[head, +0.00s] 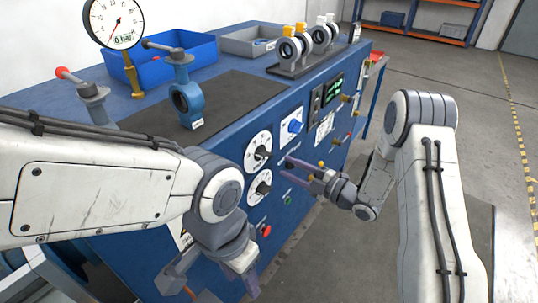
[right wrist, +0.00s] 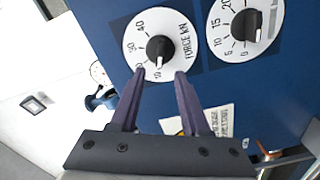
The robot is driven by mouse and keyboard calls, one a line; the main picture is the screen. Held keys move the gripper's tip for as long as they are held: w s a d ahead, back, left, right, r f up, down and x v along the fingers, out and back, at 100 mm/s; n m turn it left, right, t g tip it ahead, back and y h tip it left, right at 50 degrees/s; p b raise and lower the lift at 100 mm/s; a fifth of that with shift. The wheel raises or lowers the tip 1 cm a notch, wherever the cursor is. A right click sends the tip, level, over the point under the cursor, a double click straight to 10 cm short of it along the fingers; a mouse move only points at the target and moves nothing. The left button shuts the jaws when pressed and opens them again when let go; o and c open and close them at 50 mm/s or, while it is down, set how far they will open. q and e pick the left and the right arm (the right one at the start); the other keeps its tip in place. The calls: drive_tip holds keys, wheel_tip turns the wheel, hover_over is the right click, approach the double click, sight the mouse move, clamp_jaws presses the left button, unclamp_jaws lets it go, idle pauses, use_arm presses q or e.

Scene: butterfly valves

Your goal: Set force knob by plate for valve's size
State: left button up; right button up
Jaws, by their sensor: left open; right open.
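The upper dial (head: 258,151) on the bench's front panel is labelled FORCE kN in the right wrist view, where its black knob (right wrist: 160,47) has its white mark pointing down near the 10. A second dial (head: 259,187) is below it on the panel, with its own knob (right wrist: 246,26). A blue valve (head: 187,97) stands on the dark mat, with a small white plate (head: 197,124) at its foot, too small to read. My right gripper (head: 288,168) is open and empty, fingertips just short of the FORCE knob. My left gripper (head: 218,286) is open and empty, low before the bench.
A pressure gauge (head: 115,22) and a red-tipped lever (head: 85,84) stand at left. A blue bin (head: 160,65) and several valves on a rack (head: 290,66) are behind.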

sight(267, 157)
drive_tip(key=p+x, duration=0.1)
drive_tip(key=x, duration=0.7)
drive_tip(key=shift+a+p, duration=0.1)
drive_tip(key=shift+p, duration=0.25)
clamp_jaws()
